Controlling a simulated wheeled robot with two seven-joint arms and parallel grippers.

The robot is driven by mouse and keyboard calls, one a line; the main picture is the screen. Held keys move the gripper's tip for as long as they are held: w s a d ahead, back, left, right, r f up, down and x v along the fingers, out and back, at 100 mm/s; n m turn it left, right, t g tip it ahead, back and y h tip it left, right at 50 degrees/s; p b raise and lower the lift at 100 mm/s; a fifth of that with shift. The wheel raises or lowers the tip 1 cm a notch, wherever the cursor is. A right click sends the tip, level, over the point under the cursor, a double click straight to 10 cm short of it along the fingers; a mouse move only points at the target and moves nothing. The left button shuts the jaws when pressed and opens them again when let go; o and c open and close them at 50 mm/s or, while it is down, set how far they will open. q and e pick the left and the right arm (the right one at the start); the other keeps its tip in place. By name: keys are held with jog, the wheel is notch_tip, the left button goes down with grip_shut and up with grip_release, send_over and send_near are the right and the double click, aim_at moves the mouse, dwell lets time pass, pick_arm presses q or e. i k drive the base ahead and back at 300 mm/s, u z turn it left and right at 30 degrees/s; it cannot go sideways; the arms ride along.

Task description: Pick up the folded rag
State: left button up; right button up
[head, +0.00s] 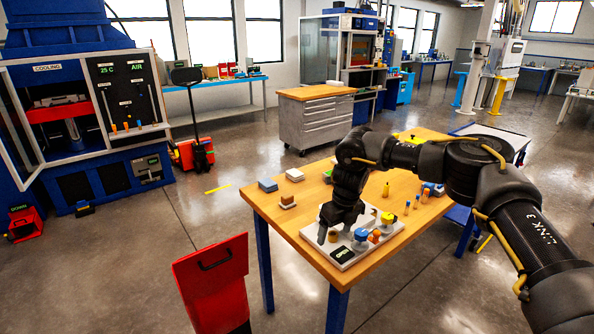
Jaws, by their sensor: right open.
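My right gripper (336,230) is open and points down over the white tray (342,252) at the front of the wooden table. A small blue folded-looking block (267,185) lies near the table's left edge. I cannot tell for sure which of these is the folded rag. All three are left of my gripper and apart from it. My left gripper is out of view.
The tray holds a blue-topped container (361,236), small orange items and a label. A yellow bottle (386,190) and several small bottles stand right of my gripper. The table's left part has some bare wood.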

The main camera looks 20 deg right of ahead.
aim_at(295, 176)
jog(key=z, duration=0.05)
jog(key=i, duration=1.75)
jog(key=u, duration=0.1)
